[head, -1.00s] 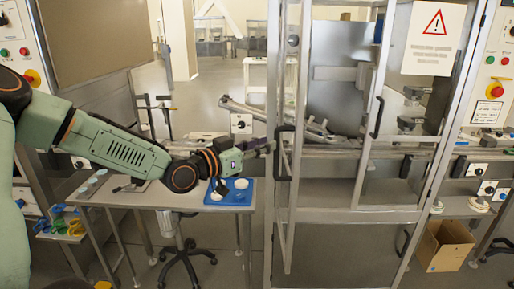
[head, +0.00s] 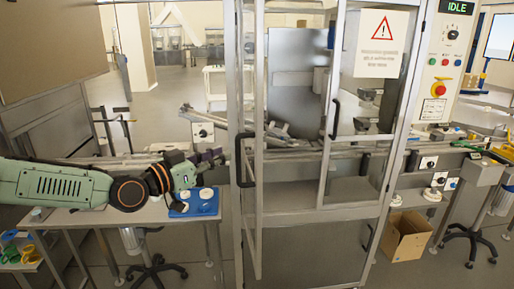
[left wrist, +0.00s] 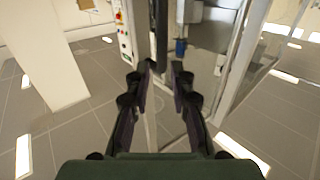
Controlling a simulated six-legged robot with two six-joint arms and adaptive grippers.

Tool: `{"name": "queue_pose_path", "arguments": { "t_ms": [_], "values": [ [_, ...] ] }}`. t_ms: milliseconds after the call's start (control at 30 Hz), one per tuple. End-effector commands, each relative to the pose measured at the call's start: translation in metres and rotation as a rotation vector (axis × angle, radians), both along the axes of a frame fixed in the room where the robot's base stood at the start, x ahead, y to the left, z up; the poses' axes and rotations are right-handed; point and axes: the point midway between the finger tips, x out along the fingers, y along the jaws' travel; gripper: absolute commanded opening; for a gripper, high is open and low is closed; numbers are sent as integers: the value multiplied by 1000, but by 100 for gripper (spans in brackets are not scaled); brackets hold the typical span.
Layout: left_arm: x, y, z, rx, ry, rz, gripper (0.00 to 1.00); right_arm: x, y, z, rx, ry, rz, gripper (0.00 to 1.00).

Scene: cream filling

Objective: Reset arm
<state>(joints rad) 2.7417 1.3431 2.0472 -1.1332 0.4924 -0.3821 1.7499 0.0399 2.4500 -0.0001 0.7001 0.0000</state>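My left gripper (head: 218,156) reaches in from the left, just left of the dark handle (head: 243,162) on the metal-framed cabinet door (head: 257,200). The left wrist view shows its two dark fingers (left wrist: 162,72) spread apart, with nothing held between them. A dark upright bar (left wrist: 160,35), which looks like the handle, stands beyond the fingertips. I cannot tell whether they touch it. My right gripper is in neither view.
A blue tray (head: 207,208) with white round items lies on the side table (head: 130,214) below my left gripper. An open cardboard box (head: 406,236) is on the floor at right. A control panel (head: 440,75) stands at the right.

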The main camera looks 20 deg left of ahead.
Motion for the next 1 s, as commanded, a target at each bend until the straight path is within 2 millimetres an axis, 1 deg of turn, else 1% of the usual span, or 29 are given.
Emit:
{"name": "queue_pose_path", "arguments": {
  "t_ms": [200,333,433,467,533,567,667,767,800,867,900,967,1000],
  "values": [
    [0,1,1,-27,5,3,23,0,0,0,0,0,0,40],
    [0,3,1,-160,44,37,23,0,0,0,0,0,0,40],
    [-1,-2,1,-264,93,56,23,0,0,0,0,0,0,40],
    [-1,-6,-3,-287,114,60,23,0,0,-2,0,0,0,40],
    [-4,-13,-18,-333,175,72,23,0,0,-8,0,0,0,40],
    [-5,-18,-27,-350,204,77,23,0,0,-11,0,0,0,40],
    [-11,-31,-61,-391,307,99,23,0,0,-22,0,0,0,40],
    [-22,-46,-105,-412,427,128,23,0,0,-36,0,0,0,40],
    [-28,-53,-127,-415,481,144,23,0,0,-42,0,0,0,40],
    [-41,-63,-162,-413,571,169,23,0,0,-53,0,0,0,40],
    [-50,-69,-186,-407,629,188,23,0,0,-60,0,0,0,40],
    [-65,-78,-222,-395,713,218,23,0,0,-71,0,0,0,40],
    [-77,-83,-245,-381,769,237,23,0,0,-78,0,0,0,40]
  ]
}}
